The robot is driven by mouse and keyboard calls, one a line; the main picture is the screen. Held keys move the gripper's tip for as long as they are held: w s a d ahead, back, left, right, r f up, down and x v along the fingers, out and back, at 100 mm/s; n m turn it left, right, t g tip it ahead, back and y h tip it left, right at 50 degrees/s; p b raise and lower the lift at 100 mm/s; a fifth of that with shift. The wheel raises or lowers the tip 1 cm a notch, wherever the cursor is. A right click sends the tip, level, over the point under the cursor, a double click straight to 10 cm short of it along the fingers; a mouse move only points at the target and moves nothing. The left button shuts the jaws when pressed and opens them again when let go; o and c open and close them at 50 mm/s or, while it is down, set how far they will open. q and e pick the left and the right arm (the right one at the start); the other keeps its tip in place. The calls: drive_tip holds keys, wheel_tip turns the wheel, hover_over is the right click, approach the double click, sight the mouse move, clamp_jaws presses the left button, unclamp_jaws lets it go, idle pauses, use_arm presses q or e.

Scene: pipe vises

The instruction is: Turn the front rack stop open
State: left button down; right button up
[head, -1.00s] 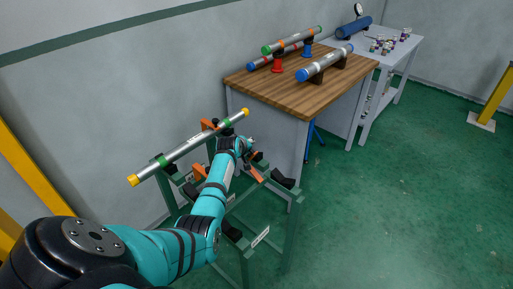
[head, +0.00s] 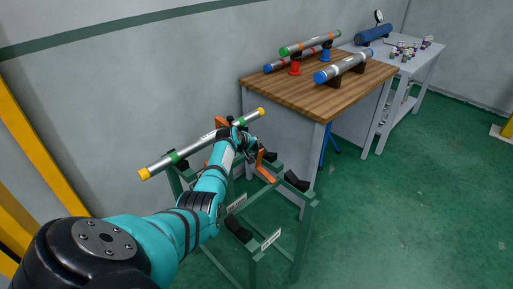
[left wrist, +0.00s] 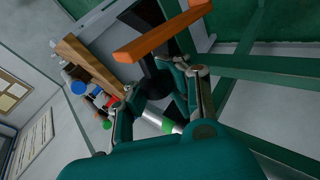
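The green metal rack (head: 300,215) holds a silver pipe (head: 195,148) with yellow ends and green bands on its far side. An orange stop bar (head: 264,170) sits at the rack's end, close to my left gripper (head: 243,143). Another orange piece (head: 220,126) shows behind the pipe. In the left wrist view, an orange bar (left wrist: 165,38) crosses above a black post (left wrist: 155,80). My left gripper (left wrist: 160,90) has its fingers spread on either side of the black post's lower part; contact cannot be told. My left forearm hides part of the rack. My right gripper is out of view.
A wooden-topped bench (head: 300,95) with several pipes on stands is behind the rack. A grey table (head: 425,60) with a blue cylinder (head: 373,33) stands farther back. The wall is close behind the pipe. Green floor (head: 420,210) to the right is clear.

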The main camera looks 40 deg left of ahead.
use_arm(q)
drive_tip(key=shift+s+a+f, duration=0.3)
drive_tip(key=shift+s+f, duration=0.05)
drive_tip(key=c, duration=1.1)
unclamp_jaws()
drive_tip(key=shift+s+a+r, duration=0.2)
drive_tip(key=shift+s+r, duration=0.15)
drive_tip(key=shift+s, duration=0.05)
drive_tip(key=shift+o, duration=0.2)
drive_tip(key=v, duration=1.2)
drive_tip(key=shift+d, duration=0.15)
